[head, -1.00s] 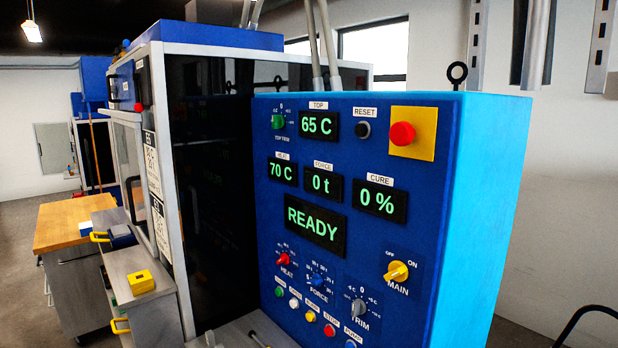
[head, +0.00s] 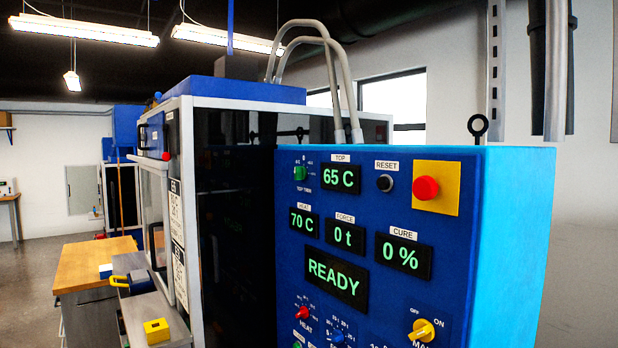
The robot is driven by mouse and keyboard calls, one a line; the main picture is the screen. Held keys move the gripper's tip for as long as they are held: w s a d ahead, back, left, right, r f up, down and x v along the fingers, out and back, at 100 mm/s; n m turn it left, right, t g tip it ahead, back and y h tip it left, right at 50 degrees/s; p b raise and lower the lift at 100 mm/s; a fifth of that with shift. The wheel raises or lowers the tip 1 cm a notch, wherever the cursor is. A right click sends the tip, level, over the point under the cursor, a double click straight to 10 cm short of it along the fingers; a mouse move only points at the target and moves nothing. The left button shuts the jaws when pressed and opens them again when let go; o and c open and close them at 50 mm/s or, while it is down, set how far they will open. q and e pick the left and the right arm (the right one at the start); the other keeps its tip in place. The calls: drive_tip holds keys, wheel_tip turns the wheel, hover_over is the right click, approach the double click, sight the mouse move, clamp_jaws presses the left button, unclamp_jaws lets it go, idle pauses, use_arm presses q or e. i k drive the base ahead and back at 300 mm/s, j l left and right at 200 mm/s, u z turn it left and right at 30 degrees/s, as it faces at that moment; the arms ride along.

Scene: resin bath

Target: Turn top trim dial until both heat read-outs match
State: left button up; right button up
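The green top trim dial (head: 300,173) sits at the upper left of the blue control panel (head: 375,275). Its scale marks are too small to read. The TOP read-out (head: 341,178), just right of the dial, shows 65 C. The HEAT read-out (head: 304,222), below them, shows 70 C, so the two differ. The red heat dial (head: 302,312) is lower on the panel. Neither of my grippers is in the head view, and nothing touches the dial.
Other read-outs show FORCE 0 t (head: 345,237), CURE 0 % (head: 404,255) and READY (head: 337,278). A red emergency button (head: 425,188) and black reset button (head: 385,183) are nearby. A wooden-topped bench (head: 95,264) stands left. The space before the panel looks clear.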

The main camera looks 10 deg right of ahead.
sight(300, 172)
drive_tip(key=i+j+z, duration=0.1)
drive_tip(key=j+z, duration=0.65)
drive_tip(key=i+j, duration=0.05)
drive_tip(key=j, duration=0.05)
